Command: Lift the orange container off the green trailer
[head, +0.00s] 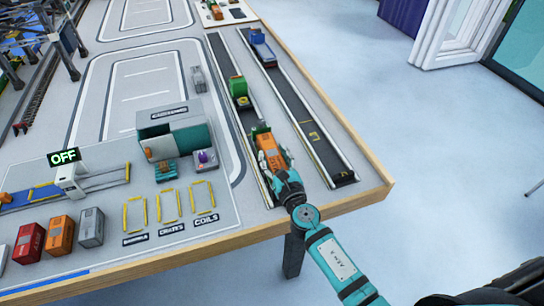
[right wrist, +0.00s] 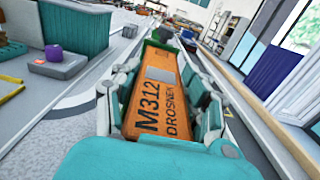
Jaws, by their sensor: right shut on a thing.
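The orange container (head: 269,150), marked M312 DROSNER in the right wrist view (right wrist: 160,105), is over the near end of the left dark lane. My right gripper (head: 276,170) is shut on it, with fingers along both long sides in the right wrist view (right wrist: 168,95). A green part of the trailer (head: 261,129) shows just past the container's far end, and also in the right wrist view (right wrist: 160,44). The rest of the trailer is hidden, so I cannot tell whether the container touches it. My left gripper is not in view.
A green truck (head: 238,88) stands farther up the same lane, and a blue truck (head: 262,48) is in the right lane. A grey and teal warehouse (head: 178,133) stands to the left. The table's wooden edge (head: 372,195) is close on the right.

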